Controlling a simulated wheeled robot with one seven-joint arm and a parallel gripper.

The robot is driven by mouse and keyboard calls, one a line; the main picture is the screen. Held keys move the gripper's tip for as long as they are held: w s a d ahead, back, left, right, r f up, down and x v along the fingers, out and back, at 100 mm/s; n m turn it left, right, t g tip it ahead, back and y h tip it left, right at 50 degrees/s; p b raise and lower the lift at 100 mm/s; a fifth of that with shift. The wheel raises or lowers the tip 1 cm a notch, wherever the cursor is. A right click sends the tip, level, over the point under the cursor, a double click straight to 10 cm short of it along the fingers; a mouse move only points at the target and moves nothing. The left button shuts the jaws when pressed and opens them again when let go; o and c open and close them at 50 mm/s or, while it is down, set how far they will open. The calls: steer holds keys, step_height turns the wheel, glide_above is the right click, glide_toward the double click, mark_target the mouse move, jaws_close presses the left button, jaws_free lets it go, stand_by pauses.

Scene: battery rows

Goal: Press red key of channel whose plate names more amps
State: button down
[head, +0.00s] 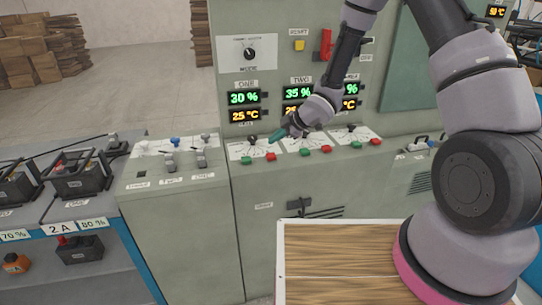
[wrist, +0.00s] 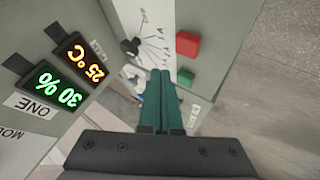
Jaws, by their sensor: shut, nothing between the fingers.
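My gripper (head: 274,138) is shut and empty, its teal fingers over the sloping desk near the channel ONE dial. In the wrist view the fingertips (wrist: 160,74) appear beside channel ONE's green key (wrist: 185,77); contact cannot be told. Channel ONE's red key (head: 271,156) is right of its green key and shows above it in the wrist view (wrist: 187,44). Channel TWO has a red key (head: 326,149) and green key (head: 304,152). A third channel has a red key (head: 375,141); its name is partly hidden by my arm. I cannot read any channel plate's amps.
Displays read 30 % (head: 243,98) for ONE and 35 % (head: 297,93) for TWO. A red switch (head: 326,44) and yellow RESET button (head: 299,45) sit above. A wooden-topped table (head: 279,260) stands in front. A shelf card (head: 60,228) reads 2 A.

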steer(key=shift+r, duration=1)
steer(key=shift+w+d+r, duration=0.1)
steer(key=shift+r, duration=0.05)
steer(key=s+d+r+m+t+h, duration=0.1)
steer(key=d+r+m+t+h, duration=0.35)
steer(key=d+r+m, duration=1.1)
steer(key=s+d+r+m+g+h, duration=0.1)
steer(key=s+d+r+h, duration=0.1)
steer(key=s+d+r, duration=0.5)
steer(key=s+d+r+m+g+h, duration=0.1)
steer(key=s+d+r+m, duration=0.15)
steer(key=s+r, duration=0.45)
steer(key=s+r+m+y, duration=0.1)
steer(key=s+r+m, duration=0.4)
steer(key=s, duration=0.7)
steer(key=shift+d+r+m+y, duration=0.3)
steer(key=shift+m+y, duration=0.05)
steer(key=shift+m, duration=0.05)
